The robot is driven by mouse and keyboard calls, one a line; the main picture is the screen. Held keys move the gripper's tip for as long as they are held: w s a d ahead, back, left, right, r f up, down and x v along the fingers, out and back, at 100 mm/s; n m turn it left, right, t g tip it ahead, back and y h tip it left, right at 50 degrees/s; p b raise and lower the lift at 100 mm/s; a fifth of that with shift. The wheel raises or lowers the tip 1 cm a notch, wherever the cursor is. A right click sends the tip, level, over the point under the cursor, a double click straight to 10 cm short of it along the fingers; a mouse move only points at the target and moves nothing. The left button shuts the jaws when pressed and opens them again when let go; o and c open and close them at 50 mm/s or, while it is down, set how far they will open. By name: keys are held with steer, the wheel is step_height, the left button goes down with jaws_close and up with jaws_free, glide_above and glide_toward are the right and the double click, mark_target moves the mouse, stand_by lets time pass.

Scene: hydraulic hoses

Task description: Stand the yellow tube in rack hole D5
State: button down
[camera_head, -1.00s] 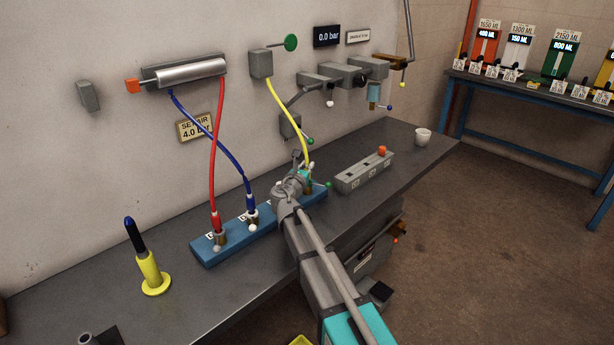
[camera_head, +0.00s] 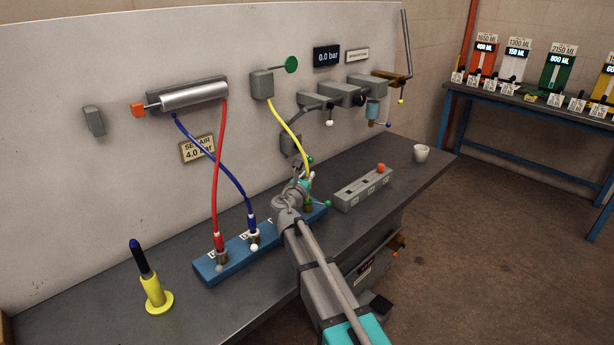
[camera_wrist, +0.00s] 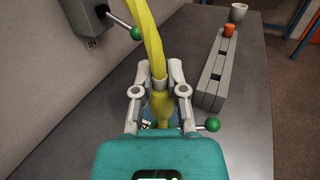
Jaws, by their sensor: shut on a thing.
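The yellow hose (camera_head: 287,123) hangs from a grey wall block (camera_head: 262,84) with a green knob and runs down to the blue manifold (camera_head: 237,262) on the bench. My gripper (camera_head: 304,184) is at the manifold's far right end. In the wrist view my gripper (camera_wrist: 160,96) is shut on the yellow hose's lower fitting (camera_wrist: 161,106), one finger on each side. The hose (camera_wrist: 153,42) rises above the fingers. Whether the fitting is seated in its port is hidden by my gripper. No rack with a hole marked D5 is visible.
Red (camera_head: 217,190) and blue (camera_head: 234,182) hoses end upright at the manifold's left ports. A grey slotted block (camera_head: 362,190) and a white cup (camera_head: 421,153) stand to the right. A dark tool in a yellow stand (camera_head: 158,303) is at the left, with bare bench between.

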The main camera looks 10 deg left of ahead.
steer(key=s+d+r+p, duration=0.4)
steer(key=s+r+p, duration=0.4)
steer(key=s, duration=0.4)
steer(key=shift+s+d+r, duration=0.15)
steer(key=shift+s+r, duration=0.2)
steer(key=shift+r, duration=0.2)
steer(key=shift+w, duration=0.1)
steer(key=d+f+b+x, duration=0.2)
steer(key=x, duration=1)
steer(key=s+d+f+b+x, duration=0.1)
steer(key=d+f+b+x, duration=0.1)
steer(key=x, duration=1)
steer(key=shift+f+b, duration=2.85)
steer(key=shift+f, duration=0.1)
